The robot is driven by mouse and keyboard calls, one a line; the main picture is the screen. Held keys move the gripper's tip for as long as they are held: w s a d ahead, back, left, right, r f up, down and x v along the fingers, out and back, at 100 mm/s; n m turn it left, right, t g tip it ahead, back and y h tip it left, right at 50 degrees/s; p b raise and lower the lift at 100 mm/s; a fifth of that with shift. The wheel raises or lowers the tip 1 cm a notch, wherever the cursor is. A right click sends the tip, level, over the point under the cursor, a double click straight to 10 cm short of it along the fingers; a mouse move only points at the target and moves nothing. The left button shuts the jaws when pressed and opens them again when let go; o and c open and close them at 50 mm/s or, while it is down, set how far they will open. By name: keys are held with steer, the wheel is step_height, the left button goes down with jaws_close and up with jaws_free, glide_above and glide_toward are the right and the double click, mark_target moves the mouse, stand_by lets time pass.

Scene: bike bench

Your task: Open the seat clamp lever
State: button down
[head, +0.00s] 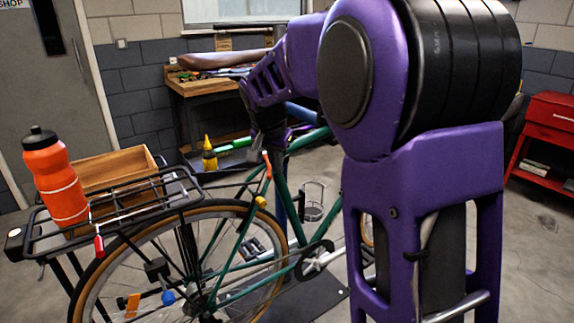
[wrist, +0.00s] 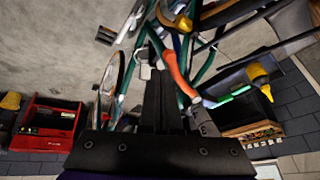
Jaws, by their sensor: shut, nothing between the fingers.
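The seat clamp lever, an orange-red handle, stands near the seat tube of the green bike (head: 284,190); it shows in the head view (head: 267,166) and, larger, in the wrist view (wrist: 179,74). My gripper is black and shut with nothing in it; its fingers (wrist: 154,72) lie just left of the lever in the wrist view. In the head view my gripper (head: 267,135) hangs just above the lever, partly dark and hard to make out. I cannot tell whether the fingers touch the lever. The clamp itself is mostly hidden.
A rear rack (head: 125,200) carries an orange bottle (head: 58,185) and a wooden box (head: 110,171). A yellow bottle (head: 209,155) stands on a tray behind the bike. A wooden bench (head: 200,88) is at the back, a red tool cabinet (head: 545,130) at the right.

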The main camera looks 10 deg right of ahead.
steer(key=shift+a+f, duration=0.2)
steer(key=shift+a, duration=0.25)
steer(key=shift+s+a+f, duration=0.1)
steer(key=shift+a+f, duration=0.05)
steer(key=shift+a, duration=0.2)
steer(key=shift+s+f+b, duration=0.1)
steer(key=shift+s+b, duration=0.05)
steer(key=shift+b, duration=0.15)
steer(key=shift+s+d, duration=0.1)
steer(key=shift+s, duration=0.05)
steer(key=shift+s+d, duration=0.1)
steer(key=shift+s, duration=0.35)
steer(key=shift+r, duration=0.3)
